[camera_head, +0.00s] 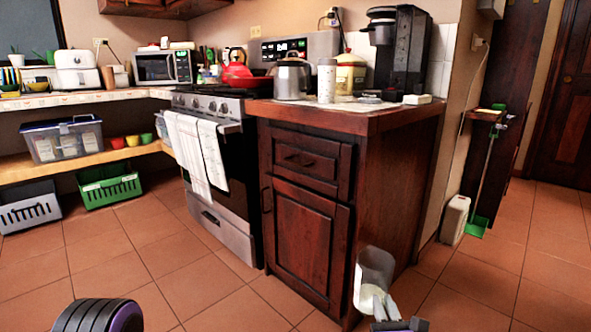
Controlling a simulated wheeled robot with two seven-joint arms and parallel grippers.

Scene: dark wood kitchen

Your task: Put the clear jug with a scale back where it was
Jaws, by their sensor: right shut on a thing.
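The clear jug (375,268) is at the bottom right of the head view, in front of the right end of the dark wood cabinet. It is see-through and roughly upright, with a slight tilt. Its scale marks are too small to make out. My right gripper (382,308) is at the lower part of the jug, shut on it. The fingers partly cover the jug's lower part. A ribbed black part of my left arm shows at the bottom left, but the left gripper is outside the view.
The cabinet's wooden countertop (380,118) holds a steel kettle (292,78), a paper roll (326,82), a yellow-lidded canister (350,74) and a black coffee maker (398,45). A stove (215,185) stands to its left. A white canister (455,220) stands by the wall. The tiled floor is open.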

